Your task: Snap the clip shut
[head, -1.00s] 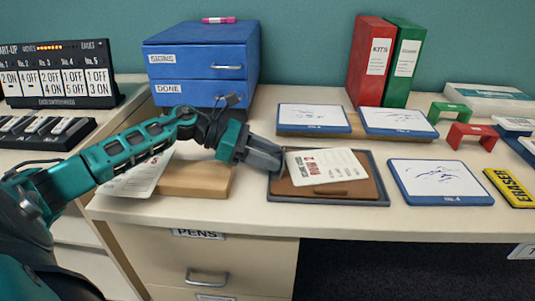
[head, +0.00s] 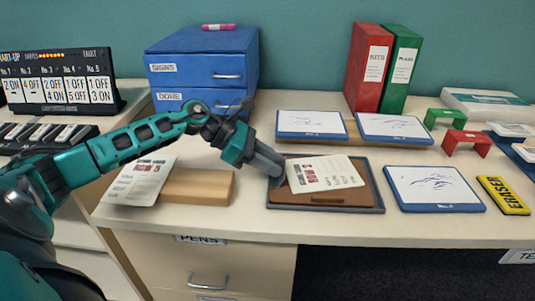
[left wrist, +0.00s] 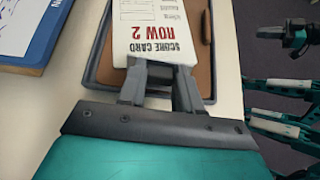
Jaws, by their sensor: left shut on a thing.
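A score card marked ROW 2 (head: 325,172) lies on a brown board (head: 355,190) with a grey rim on the desk. My left gripper (head: 274,166) reaches down to the left edge of this board, at the end of the card. In the left wrist view, its two fingers (left wrist: 160,86) are on either side of a small grey piece (left wrist: 159,70), which looks like the clip, at the card's printed end. The fingers are shut on it and hide much of it; whether the clip is open or closed cannot be told.
A wooden block (head: 205,185) and another card (head: 139,182) lie left of the board. A blue drawer unit (head: 205,65) and two binders (head: 370,66) are at the back. The desk's front edge is near.

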